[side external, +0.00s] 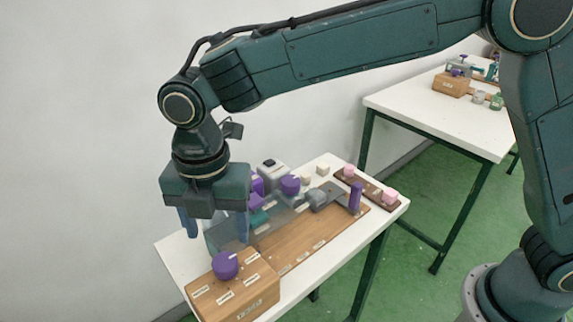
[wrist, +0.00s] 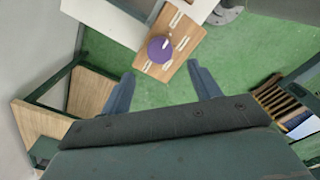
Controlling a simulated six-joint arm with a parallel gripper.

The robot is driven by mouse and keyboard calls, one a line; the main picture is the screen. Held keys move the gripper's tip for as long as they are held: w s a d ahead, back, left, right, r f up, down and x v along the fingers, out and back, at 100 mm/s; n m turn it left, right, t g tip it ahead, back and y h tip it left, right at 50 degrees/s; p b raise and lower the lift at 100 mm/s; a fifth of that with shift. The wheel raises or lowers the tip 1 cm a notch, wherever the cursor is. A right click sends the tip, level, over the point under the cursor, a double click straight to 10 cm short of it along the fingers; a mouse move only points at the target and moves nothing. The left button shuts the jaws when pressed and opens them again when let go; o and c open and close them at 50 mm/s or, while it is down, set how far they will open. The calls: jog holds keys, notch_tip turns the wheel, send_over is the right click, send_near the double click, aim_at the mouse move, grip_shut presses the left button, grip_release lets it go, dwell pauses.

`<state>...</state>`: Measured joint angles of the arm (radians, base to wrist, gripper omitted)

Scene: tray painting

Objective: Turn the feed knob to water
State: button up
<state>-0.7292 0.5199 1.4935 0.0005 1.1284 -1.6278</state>
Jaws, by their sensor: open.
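The feed knob (side external: 225,264) is a round purple knob with a white pointer mark, on top of a wooden box (side external: 251,300) at the table's near end. It also shows in the wrist view (wrist: 160,49), with several white labels around it. The label words are too small to read. My gripper (side external: 216,228) is open and empty, pointing down above the table, up and to the left of the knob in the side view. In the wrist view its two blue fingers (wrist: 161,83) are spread apart, with the knob beyond the tips and between them; they do not touch it.
Behind the box, a wooden board (side external: 305,248) carries a clear panel, purple and teal parts and an upright purple lever (side external: 355,198). Pink blocks sit on a brown strip (side external: 376,195) at the far right. A second white table (side external: 440,115) stands behind.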

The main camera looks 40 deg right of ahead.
aim_at(224, 262)
notch_tip(224, 262, down, 8)
jog(key=shift+f, duration=0.1)
dwell(0.4)
jog(key=shift+c, duration=0.2)
jog(key=c, duration=0.9)
